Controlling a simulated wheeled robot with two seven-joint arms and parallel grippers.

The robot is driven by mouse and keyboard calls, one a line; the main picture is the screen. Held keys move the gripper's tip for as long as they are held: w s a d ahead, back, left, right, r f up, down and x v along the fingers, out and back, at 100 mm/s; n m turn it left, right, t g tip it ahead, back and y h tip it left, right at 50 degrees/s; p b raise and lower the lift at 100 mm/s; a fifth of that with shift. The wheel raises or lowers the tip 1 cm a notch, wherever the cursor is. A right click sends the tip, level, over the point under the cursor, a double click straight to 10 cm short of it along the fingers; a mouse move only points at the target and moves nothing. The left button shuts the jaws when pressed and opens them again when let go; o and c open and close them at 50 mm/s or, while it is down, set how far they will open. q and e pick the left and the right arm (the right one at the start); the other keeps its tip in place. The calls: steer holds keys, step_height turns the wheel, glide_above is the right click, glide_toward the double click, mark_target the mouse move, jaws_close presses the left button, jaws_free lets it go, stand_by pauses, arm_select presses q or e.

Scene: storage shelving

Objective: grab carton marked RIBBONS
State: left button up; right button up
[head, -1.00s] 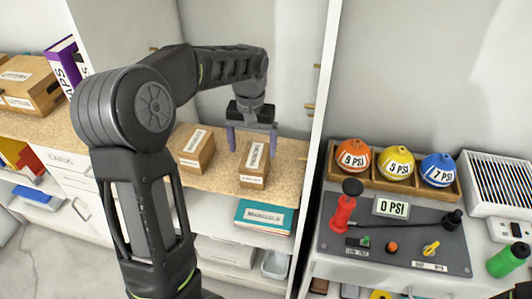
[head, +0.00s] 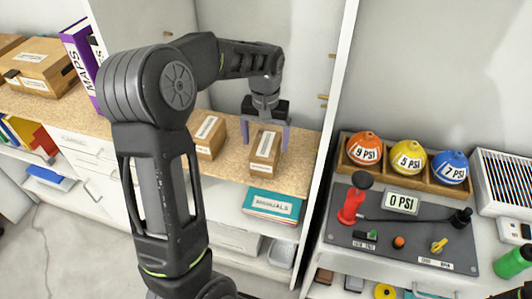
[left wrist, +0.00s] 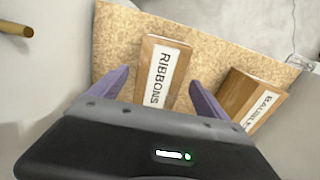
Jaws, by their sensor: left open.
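The brown carton marked RIBBONS (head: 264,155) stands near the front of the cork-topped shelf, its white label facing up. My left gripper (head: 265,145) is open above it, with purple fingers pointing down on either side of the carton. In the left wrist view, the RIBBONS label is readable on the carton (left wrist: 160,72), which lies between the two spread fingers (left wrist: 158,84). I cannot tell whether either finger touches it.
A similar carton, its label starting BAUBLE (left wrist: 258,98), stands to the left in the head view (head: 208,140). The shelf's right panel (head: 328,100) is close to the gripper. A teal MANUALS box (head: 270,206) sits below. A panel with coloured balls (head: 407,158) is right.

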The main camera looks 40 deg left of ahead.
arm_select(q)
steer(key=shift+f+p, duration=0.75)
steer(key=shift+f, duration=1.9)
steer(key=c, duration=1.5)
